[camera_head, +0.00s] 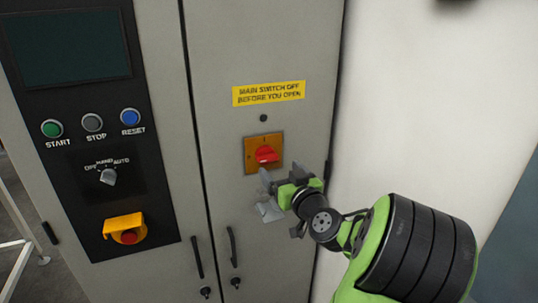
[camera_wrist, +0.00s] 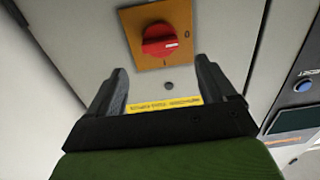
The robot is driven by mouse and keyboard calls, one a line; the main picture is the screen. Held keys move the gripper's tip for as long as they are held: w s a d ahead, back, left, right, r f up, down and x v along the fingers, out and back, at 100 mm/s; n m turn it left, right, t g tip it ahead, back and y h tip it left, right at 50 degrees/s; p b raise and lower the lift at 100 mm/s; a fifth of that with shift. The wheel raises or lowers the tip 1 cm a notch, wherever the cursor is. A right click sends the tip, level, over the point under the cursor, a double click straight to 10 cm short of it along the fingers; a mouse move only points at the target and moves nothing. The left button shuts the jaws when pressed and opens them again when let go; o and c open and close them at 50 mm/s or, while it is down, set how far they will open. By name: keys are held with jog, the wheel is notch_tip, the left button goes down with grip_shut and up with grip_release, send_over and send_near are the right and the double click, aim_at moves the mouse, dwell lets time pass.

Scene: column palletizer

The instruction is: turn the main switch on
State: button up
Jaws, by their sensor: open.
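The main switch is a red rotary knob (camera_head: 266,154) on an orange-yellow square plate (camera_head: 250,143), set on the right cabinet door below a yellow warning label (camera_head: 268,93). In the wrist view the red knob (camera_wrist: 160,40) is near the top centre, with its white mark pointing to the right side, near a "0" on the plate (camera_wrist: 150,63). An "I" mark shows at the plate's lower edge in that view. My gripper (camera_head: 268,192) is open and empty, just below and in front of the switch. In the wrist view its two fingers (camera_wrist: 164,88) are spread apart, short of the knob.
A black control panel on the left door carries a green start button (camera_head: 52,128), a grey stop button (camera_head: 92,122), a blue reset button (camera_head: 130,116), a mode selector (camera_head: 108,177) and an emergency stop (camera_head: 125,229). Door handles (camera_head: 233,246) stand out below my gripper. A pale wall is right.

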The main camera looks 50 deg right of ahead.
aim_at(269, 158)
jog(key=p+x, duration=0.1)
jog(key=x, duration=0.7)
jog(key=shift+w+d+p, duration=0.1)
jog(key=shift+w+p, duration=0.1)
jog(key=shift+p, duration=0.15)
jog(key=c, duration=0.9)
